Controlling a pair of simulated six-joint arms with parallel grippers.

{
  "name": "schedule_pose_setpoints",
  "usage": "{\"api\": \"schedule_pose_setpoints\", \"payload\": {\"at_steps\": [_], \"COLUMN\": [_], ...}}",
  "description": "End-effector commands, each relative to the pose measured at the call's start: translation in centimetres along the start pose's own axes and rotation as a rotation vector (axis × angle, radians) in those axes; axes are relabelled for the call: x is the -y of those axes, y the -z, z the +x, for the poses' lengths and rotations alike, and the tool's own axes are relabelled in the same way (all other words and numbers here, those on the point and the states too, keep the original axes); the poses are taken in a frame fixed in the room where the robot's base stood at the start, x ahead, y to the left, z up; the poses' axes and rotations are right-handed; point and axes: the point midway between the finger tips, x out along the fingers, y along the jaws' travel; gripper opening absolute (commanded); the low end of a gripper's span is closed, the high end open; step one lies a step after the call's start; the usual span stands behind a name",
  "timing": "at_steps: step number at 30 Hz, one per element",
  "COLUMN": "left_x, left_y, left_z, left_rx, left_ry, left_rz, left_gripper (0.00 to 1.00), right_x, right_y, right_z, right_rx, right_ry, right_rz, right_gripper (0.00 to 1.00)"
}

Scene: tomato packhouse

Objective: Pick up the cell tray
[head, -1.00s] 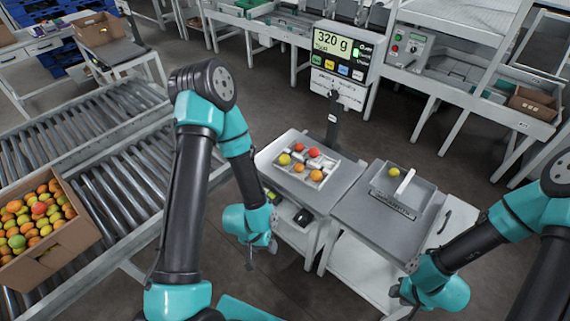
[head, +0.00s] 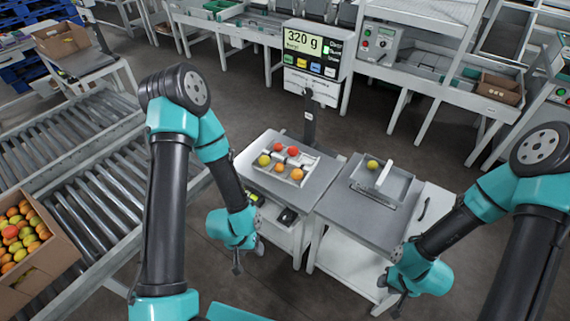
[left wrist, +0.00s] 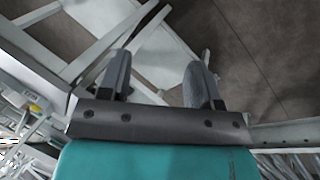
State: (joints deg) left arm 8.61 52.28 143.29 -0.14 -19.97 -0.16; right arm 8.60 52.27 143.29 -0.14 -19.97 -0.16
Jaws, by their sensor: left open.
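The cell tray (head: 308,161) is a pale shallow tray. It lies on the left grey worktop, below the scale display, with several red, orange and yellow tomatoes in it. My left gripper (head: 238,266) hangs in front of and left of that worktop, lower than the tray and apart from it. In the left wrist view its two fingers (left wrist: 158,80) stand apart with nothing between them; the tray is not recognisable there. My right gripper (head: 390,300) is at the lower right, in front of the right stand, apart from the tray; its jaws are too small to read.
A scale display (head: 318,50) reading 320 g stands on a post behind the tray. A grey tray (head: 403,185) with one yellow tomato is on the right worktop. A cardboard box (head: 55,258) of tomatoes sits on the roller conveyor (head: 85,205) at left. Bare floor lies between.

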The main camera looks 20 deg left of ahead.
Motion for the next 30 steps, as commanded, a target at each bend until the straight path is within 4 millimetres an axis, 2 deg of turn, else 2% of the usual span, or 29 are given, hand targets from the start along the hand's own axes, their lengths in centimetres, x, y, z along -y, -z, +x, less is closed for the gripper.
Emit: {"api": "schedule_pose_setpoints", "payload": {"at_steps": [9, 19, 26, 30], "left_x": [0.0, 0.0, 0.0, -0.1], "left_y": [0.0, 0.0, 0.1, 1.6], "left_z": [0.0, 0.0, 0.0, 0.1], "left_rx": [0.000, 0.000, 0.000, -0.002], "left_ry": [0.000, 0.000, 0.000, -0.005], "left_rz": [0.000, 0.000, 0.003, 0.065], "left_gripper": [0.58, 0.28, 0.28, 0.28], "right_x": [0.0, 0.0, 0.0, 0.0], "right_y": [0.0, 0.0, 0.0, 0.0], "right_z": [0.0, 0.0, 0.0, 0.0], "right_rx": [0.000, 0.000, 0.000, 0.000], "right_ry": [0.000, 0.000, 0.000, 0.000], "right_rz": [0.000, 0.000, 0.000, 0.000], "right_gripper": [0.33, 0.33, 0.33, 0.33]}}
